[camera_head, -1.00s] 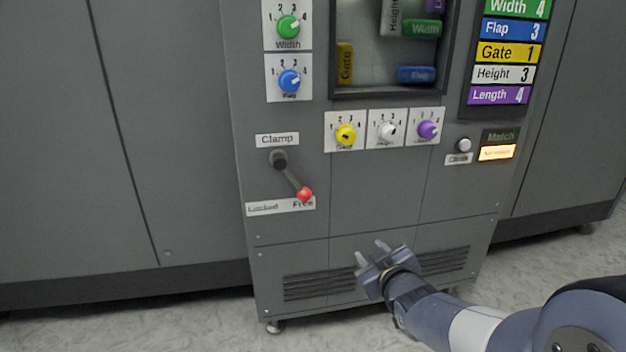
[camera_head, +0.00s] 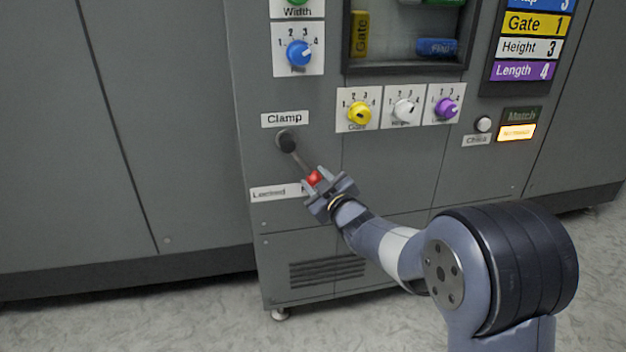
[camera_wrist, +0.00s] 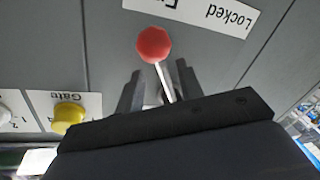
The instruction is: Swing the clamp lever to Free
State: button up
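The clamp lever (camera_head: 300,160) hangs from a dark pivot under the Clamp label (camera_head: 285,119) on the grey machine front. It slants down to the right and ends in a red ball knob (camera_head: 314,178). The Locked end of the label strip (camera_head: 272,193) shows at lower left; my gripper (camera_head: 322,182) hides the Free end. In the wrist view the knob (camera_wrist: 153,44) lies just beyond my fingertips, near the partly cut-off Free word. The lever's rod (camera_wrist: 165,84) runs between my two spread fingers. My gripper is open; I see no finger clearly pressing on the lever.
Yellow (camera_head: 359,113), white (camera_head: 404,111) and purple (camera_head: 446,109) dials sit above right of the lever. A blue dial (camera_head: 299,53) is above it. A white button (camera_head: 484,124) and lit orange sign (camera_head: 517,132) are farther right. The panel left of the lever is clear.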

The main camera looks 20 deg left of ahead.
jog(key=shift+x, duration=1.1)
jog(key=shift+c, duration=0.2)
jog(key=shift+d, duration=0.1)
grip_shut()
